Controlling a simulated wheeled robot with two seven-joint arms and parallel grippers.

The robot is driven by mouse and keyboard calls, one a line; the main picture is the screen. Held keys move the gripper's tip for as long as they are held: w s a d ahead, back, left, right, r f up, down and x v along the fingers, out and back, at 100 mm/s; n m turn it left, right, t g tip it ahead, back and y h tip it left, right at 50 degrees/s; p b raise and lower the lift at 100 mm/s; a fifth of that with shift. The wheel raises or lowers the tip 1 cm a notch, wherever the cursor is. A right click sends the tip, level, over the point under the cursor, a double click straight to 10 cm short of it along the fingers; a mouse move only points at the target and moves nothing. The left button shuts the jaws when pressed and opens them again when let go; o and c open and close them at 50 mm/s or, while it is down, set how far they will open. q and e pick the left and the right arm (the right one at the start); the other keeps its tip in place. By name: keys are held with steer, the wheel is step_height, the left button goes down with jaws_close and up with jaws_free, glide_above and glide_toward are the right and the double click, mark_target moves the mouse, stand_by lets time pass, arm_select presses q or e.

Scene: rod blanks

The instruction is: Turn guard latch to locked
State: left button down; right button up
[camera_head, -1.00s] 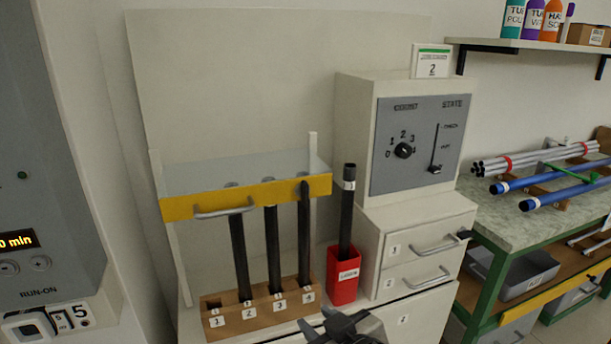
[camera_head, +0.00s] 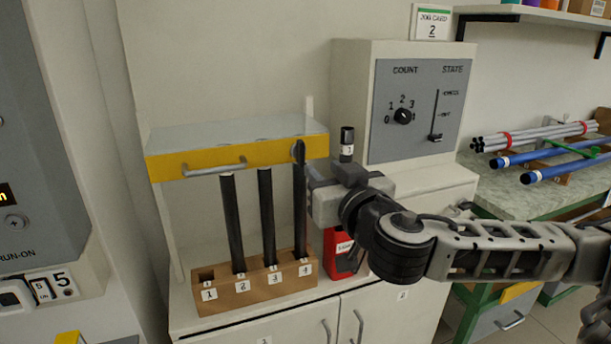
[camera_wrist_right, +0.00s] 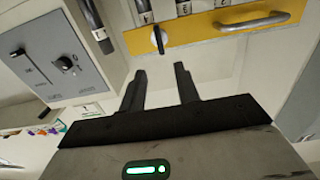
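The guard (camera_head: 240,158) is a clear cover with a yellow front bar and a grey handle, standing across the rod rack. Its latch (camera_head: 298,151) is a small dark knob at the bar's right end, upright in the head view. It also shows in the right wrist view as a dark lever (camera_wrist_right: 158,40) on the yellow bar. My right gripper (camera_head: 312,178) is just below and right of the latch. In the right wrist view its two fingers (camera_wrist_right: 160,80) are apart and empty, pointing towards the latch, with a gap between. My left gripper is not in view.
Dark rods stand in a numbered wooden block (camera_head: 240,290) under the guard. A red holder (camera_head: 338,255) with one rod is partly behind my right arm. A control box (camera_head: 350,100) with a dial and slider stands right. A bench with pipes is further right.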

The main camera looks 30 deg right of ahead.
mark_target(303, 149)
steer(key=x, duration=0.8)
steer(key=shift+w+r+b, duration=0.15)
steer(key=shift+w+b, duration=0.15)
steer(key=shift+b, duration=0.1)
steer(key=shift+w+d, duration=0.15)
steer(key=shift+w, duration=0.4)
jaws_close()
